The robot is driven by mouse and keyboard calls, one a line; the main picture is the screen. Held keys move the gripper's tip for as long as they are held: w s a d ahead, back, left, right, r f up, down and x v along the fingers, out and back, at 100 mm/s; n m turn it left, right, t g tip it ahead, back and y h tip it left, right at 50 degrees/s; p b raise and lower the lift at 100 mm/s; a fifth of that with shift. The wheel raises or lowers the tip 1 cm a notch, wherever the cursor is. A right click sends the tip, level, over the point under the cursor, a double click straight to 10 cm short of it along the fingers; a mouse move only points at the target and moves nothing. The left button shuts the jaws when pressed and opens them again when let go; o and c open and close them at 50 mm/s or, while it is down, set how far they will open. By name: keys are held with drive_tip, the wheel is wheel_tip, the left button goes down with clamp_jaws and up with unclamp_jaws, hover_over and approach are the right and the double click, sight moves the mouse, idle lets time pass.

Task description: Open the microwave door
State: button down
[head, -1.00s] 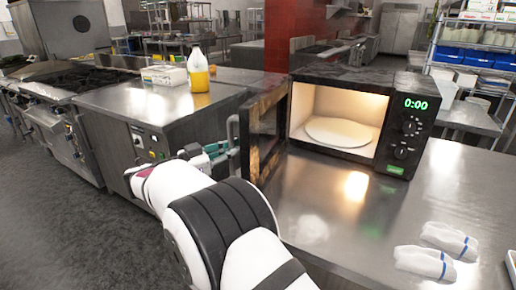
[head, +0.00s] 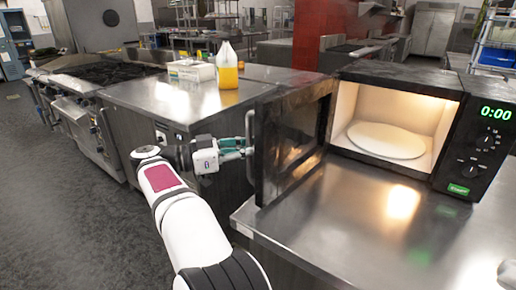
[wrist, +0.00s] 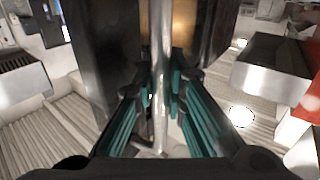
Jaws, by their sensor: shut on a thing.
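The microwave (head: 400,125) stands on the steel counter at the right, its lit inside and white turntable plate (head: 386,140) in plain view. Its dark door (head: 291,140) is swung wide open to the left. The metal door handle (head: 250,146) is upright on the door's outer side. My gripper (head: 246,147) reaches it from the left, with its teal-padded fingers at the handle. In the wrist view the handle (wrist: 161,60) runs between the two fingers, and my gripper (wrist: 161,88) is shut on it.
The steel counter (head: 360,225) in front of the microwave is mostly clear. A lower steel unit (head: 150,100) at the left bears a yellow bottle (head: 228,72) and a white box (head: 190,70). A stove (head: 95,72) is beyond it. Open floor (head: 60,180) lies at the left.

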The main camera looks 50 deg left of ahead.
drive_tip(key=shift+s, duration=0.25)
drive_tip(key=c, duration=1.6)
unclamp_jaws()
drive_tip(key=shift+s+a, duration=0.1)
drive_tip(key=shift+w, duration=0.2)
